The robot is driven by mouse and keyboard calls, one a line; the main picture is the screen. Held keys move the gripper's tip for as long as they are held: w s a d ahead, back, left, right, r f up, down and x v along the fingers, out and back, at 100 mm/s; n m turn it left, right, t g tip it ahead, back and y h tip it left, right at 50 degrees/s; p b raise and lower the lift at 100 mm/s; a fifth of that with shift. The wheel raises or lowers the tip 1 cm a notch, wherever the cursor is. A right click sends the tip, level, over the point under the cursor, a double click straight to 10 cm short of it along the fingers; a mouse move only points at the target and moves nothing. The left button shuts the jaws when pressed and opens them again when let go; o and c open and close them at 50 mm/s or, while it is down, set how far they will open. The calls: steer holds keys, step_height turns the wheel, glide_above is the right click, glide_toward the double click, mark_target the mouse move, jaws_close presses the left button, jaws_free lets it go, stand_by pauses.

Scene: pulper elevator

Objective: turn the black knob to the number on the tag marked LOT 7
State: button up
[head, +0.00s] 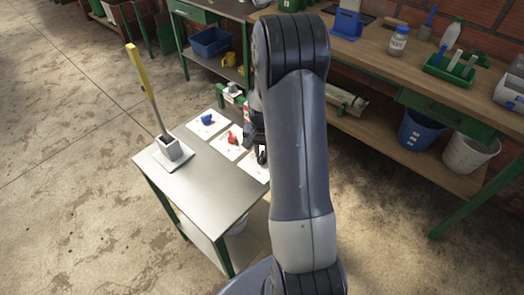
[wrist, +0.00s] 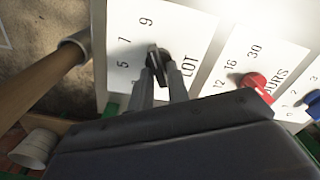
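Part of that plate is hidden by my gripper. My gripper (wrist: 159,72) has its two grey fingers at the black knob; whether they press on it cannot be told. In the head view my gripper (head: 262,154) is low over the right-hand plate (head: 254,168), partly hidden by my arm. I cannot make out a tag marked LOT 7 in either view.
A red knob (wrist: 256,82) on the HOURS plate and a blue knob (wrist: 313,103) sit alongside. A yellow stick (head: 146,88) stands in a block on the metal table (head: 201,187). A brown rod (wrist: 42,84) lies left in the wrist view. A cluttered workbench (head: 393,69) is behind.

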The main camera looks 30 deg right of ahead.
jaws_close()
steer(key=shift+n, duration=0.3)
steer(key=n+b, duration=0.1)
steer(key=n, duration=0.2)
steer(key=shift+a, duration=0.1)
steer(key=shift+n+b, duration=0.35)
steer(key=shift+n, duration=1.65)
steer(key=shift+o, duration=1.8)
jaws_free()
steer(key=shift+r, duration=0.1)
